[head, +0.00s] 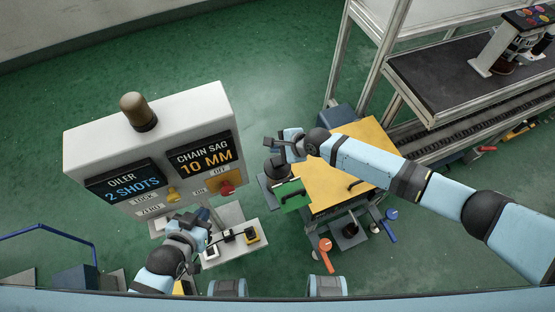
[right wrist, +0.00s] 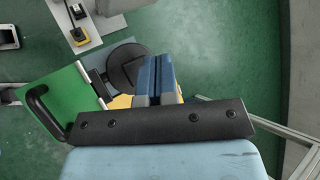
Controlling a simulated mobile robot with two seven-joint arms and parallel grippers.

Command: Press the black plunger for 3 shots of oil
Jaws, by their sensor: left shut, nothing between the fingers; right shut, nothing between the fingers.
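The black plunger (head: 277,170) is a dark round knob beside the green plate, just below my right gripper in the head view. In the right wrist view its round black top (right wrist: 124,62) lies beside the blue fingertips, which overlap its right edge; whether they touch it I cannot tell. My right gripper (head: 270,145) is shut and empty; its fingers also show in the right wrist view (right wrist: 154,77). The oiler display (head: 122,189) reads "2 SHOTS". My left gripper (head: 203,217) is low in front of the panel, shut and empty.
The grey panel box (head: 205,100) carries a chain sag display (head: 203,155) reading "10 MM", an amber-brown lamp (head: 138,110) and a red switch (head: 226,187). A green plate (head: 291,193) with a black handle adjoins the yellow top (head: 345,165). Shelving (head: 440,85) stands at upper right.

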